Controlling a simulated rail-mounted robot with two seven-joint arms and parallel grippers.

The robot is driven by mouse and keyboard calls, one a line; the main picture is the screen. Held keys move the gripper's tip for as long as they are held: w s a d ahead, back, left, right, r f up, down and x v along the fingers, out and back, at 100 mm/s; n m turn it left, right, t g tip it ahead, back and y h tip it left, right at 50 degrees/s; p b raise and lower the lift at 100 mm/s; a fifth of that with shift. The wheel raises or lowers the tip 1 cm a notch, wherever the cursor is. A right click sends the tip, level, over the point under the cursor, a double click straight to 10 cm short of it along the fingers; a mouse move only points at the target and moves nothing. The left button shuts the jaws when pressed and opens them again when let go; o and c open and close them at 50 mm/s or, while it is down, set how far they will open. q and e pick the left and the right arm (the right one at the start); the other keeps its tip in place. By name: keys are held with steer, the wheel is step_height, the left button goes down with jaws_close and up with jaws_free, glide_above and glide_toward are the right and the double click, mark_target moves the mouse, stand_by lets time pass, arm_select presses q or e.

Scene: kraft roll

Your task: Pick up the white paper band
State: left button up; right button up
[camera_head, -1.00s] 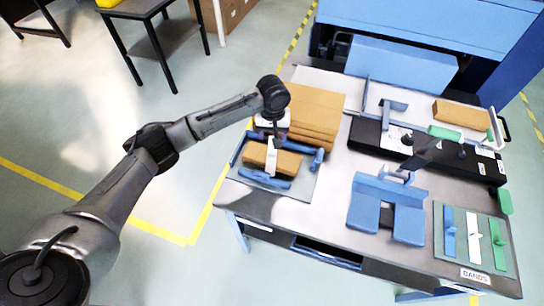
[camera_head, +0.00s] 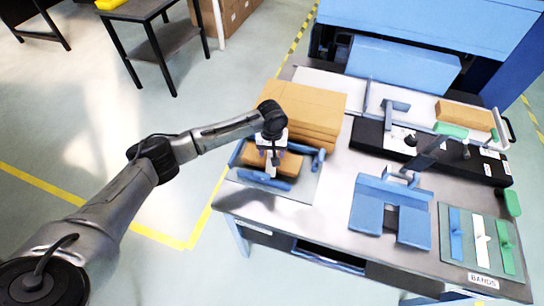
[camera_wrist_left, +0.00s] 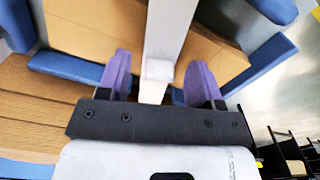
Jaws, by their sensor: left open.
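A white paper band (camera_wrist_left: 170,30) lies across a brown kraft pack (camera_wrist_left: 100,25) and runs between my left gripper's fingers. In the head view the pack (camera_head: 259,159) sits in a blue-railed fixture at the table's left end. My left gripper (camera_head: 273,163) is over the band; in the wrist view its two purple fingers (camera_wrist_left: 151,80) are open, one on each side of the band, with gaps visible. Whether the band goes under the pack is hidden. Another white band (camera_head: 480,241) lies on the mat at the right, between a blue and a green one.
A stack of brown sheets (camera_head: 312,108) stands just behind the fixture. Blue rails (camera_head: 264,181) border the pack closely. A blue stand (camera_head: 388,210) is right of centre, and a black bar-shaped unit (camera_head: 370,137) lies behind it. The steel tabletop (camera_head: 322,205) between fixture and stand is clear.

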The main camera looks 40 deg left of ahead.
arm_select(q)
steer(key=shift+f, duration=0.15)
steer(key=c, duration=1)
